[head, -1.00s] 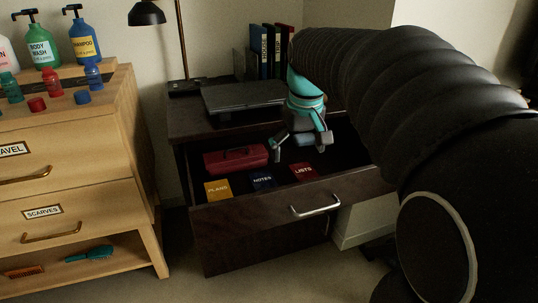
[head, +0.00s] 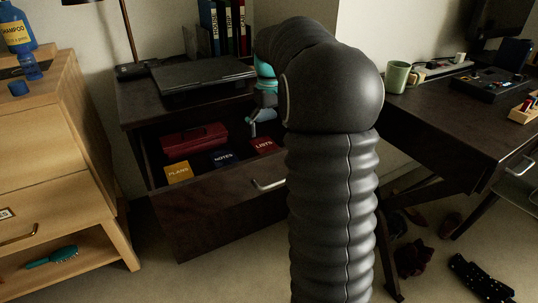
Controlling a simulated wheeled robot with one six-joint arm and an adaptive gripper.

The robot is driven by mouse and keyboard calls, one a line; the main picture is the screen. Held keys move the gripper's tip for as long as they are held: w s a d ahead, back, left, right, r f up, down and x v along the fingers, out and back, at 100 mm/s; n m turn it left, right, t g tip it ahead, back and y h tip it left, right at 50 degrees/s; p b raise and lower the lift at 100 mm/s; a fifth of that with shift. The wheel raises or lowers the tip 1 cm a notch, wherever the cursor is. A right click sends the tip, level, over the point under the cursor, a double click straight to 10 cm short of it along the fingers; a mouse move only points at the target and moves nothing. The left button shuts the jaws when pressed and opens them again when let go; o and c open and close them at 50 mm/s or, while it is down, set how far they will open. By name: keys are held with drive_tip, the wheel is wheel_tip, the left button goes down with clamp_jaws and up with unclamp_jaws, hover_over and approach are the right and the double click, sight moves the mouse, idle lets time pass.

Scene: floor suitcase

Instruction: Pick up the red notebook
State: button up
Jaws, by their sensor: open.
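The red notebook (head: 263,146), labelled LISTS, lies flat in the open dark drawer, at the right end of a row of three notebooks. The blue notebook (head: 222,158), labelled NOTES, is in the middle, and the yellow one (head: 178,172), labelled PLANS, is at the left. My gripper (head: 256,124) is open above the drawer, a little behind and above the red notebook, and looks apart from it. My arm hides part of the gripper and the right side of the drawer.
A red case (head: 194,140) lies behind the notebooks in the drawer. A closed laptop (head: 200,75) sits on the cabinet top, with binders (head: 224,28) behind. A dark desk (head: 450,125) with a green mug (head: 397,76) stands at right. Shoes (head: 415,257) lie beneath it.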

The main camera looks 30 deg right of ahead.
sight(268, 149)
drive_tip(key=shift+w+f, duration=0.2)
drive_tip(key=shift+f, duration=1.6)
drive_tip(key=shift+w+f, duration=0.15)
drive_tip(key=shift+f, duration=1.6)
drive_tip(key=c, duration=1.3)
